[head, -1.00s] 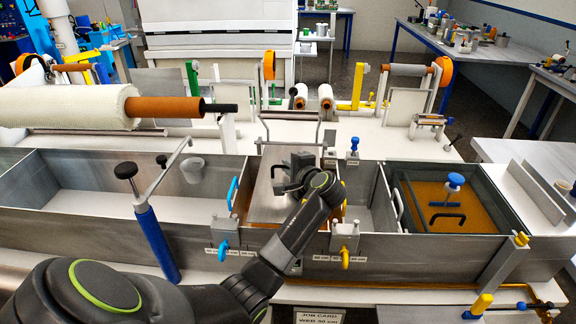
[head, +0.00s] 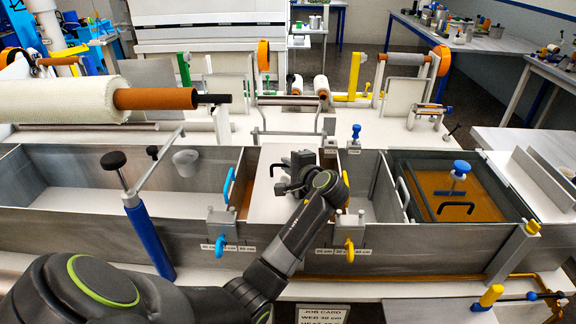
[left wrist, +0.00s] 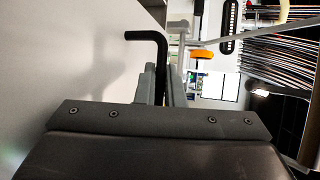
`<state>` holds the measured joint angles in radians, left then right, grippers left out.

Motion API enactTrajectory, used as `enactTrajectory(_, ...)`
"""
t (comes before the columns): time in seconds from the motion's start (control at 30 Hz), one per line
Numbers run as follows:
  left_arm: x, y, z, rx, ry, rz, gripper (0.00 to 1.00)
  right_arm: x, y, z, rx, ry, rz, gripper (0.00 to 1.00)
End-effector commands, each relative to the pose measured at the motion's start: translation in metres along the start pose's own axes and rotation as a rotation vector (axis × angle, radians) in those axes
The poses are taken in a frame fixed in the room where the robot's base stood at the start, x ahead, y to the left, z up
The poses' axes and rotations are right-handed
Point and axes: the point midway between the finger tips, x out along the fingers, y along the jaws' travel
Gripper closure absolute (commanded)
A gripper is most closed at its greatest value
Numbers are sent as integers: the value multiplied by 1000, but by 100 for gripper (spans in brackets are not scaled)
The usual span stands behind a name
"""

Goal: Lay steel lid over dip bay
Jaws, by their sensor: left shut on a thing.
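The steel lid (head: 268,192) is a flat pale grey plate over the dip bay (head: 244,198), the middle bay of the metal trough. Strips of orange-brown show beside the lid. I cannot tell whether it rests on the rim or hangs just above it. My left gripper (head: 291,180) is shut on the lid's handle, above the lid. In the left wrist view the black bent handle (left wrist: 151,36) stands between the fingers (left wrist: 161,85), and a pale surface fills the left side. My right gripper is not in view.
A blue clamp (head: 220,232) and a yellow clamp (head: 349,238) sit on the trough's front wall. At right is an amber bath (head: 425,188) with a blue-knobbed tool (head: 458,178). A black-knobbed blue post (head: 150,238) stands left of my forearm. A large roll (head: 70,100) lies behind.

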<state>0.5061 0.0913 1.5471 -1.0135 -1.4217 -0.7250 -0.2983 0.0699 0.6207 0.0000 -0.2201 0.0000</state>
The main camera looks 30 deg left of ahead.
Motion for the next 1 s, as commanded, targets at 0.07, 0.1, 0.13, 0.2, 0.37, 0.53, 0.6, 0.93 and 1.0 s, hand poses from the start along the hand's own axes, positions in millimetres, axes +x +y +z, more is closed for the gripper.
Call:
enactTrajectory(0.07,0,1,0,1,-1,0,85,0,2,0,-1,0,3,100)
enactTrajectory(0.1,0,1,0,1,-1,0,80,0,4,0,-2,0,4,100)
enactTrajectory(0.13,0,1,0,1,-1,0,76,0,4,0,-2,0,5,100)
enactTrajectory(0.2,0,1,0,1,-1,0,70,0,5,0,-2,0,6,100)
enactTrajectory(0.37,1,1,0,1,-1,-1,70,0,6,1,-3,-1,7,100)
enactTrajectory(0.53,-1,-2,0,0,0,-1,70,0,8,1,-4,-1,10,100)
enactTrajectory(0.6,-9,-1,-1,-2,3,-1,70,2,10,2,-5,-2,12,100)
enactTrajectory(0.93,-73,1,-1,-4,4,2,70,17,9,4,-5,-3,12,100)
enactTrajectory(1.0,-85,1,-1,-3,4,2,70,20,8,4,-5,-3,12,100)
